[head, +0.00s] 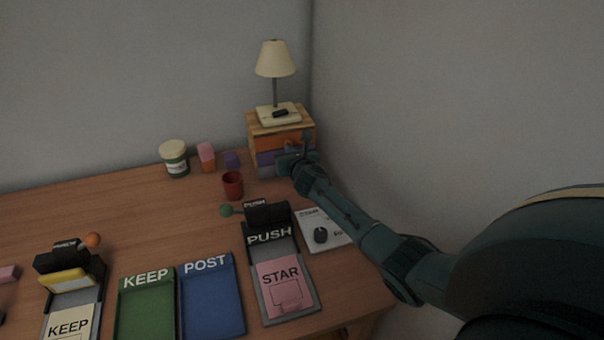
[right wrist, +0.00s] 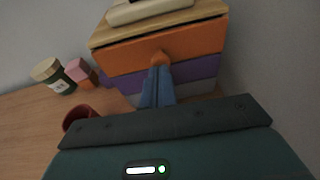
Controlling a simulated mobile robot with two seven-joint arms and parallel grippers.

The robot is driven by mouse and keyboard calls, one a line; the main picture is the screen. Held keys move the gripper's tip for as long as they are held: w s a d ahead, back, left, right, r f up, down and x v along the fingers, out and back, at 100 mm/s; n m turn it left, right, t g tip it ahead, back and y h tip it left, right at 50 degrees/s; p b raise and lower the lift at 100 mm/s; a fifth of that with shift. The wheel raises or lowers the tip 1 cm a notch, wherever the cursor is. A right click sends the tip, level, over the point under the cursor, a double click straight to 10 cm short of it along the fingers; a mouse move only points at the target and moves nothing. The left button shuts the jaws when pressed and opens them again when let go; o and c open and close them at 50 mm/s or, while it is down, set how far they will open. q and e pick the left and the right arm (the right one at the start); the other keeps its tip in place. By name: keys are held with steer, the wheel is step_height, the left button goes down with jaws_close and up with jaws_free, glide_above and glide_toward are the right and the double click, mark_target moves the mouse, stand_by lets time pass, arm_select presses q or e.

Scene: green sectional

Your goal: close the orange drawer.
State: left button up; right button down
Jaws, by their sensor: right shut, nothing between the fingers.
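The orange drawer (right wrist: 198,45) is the top drawer of a small wooden-topped drawer unit. It also shows in the head view (head: 266,143), partly hidden by my right gripper. Its front sits just under the wooden top; I cannot tell how far it stands out. An orange knob is at the middle of its front. My right gripper (right wrist: 159,70) is shut and empty, with its fingertips at the knob, touching or almost touching it. In the head view my right gripper (head: 304,144) is in front of the unit. My left gripper is not in view.
A purple drawer (right wrist: 196,72) lies below the orange one. A lamp (head: 276,85) stands on the unit. A red cup (head: 232,185), a jar (head: 174,160) and small blocks are to the left. Trays and a stapler-like press (head: 268,222) fill the front. The wall is close on the right.

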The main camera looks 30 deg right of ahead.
arm_select(q)
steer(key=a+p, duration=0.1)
steer(key=p, duration=0.2)
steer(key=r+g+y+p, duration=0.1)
steer(key=p, duration=0.2)
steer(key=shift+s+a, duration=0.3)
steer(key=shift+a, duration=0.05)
arm_select(e)
steer(key=v, duration=0.7)
steer(key=shift+s, duration=0.3)
steer(key=shift+a, duration=0.15)
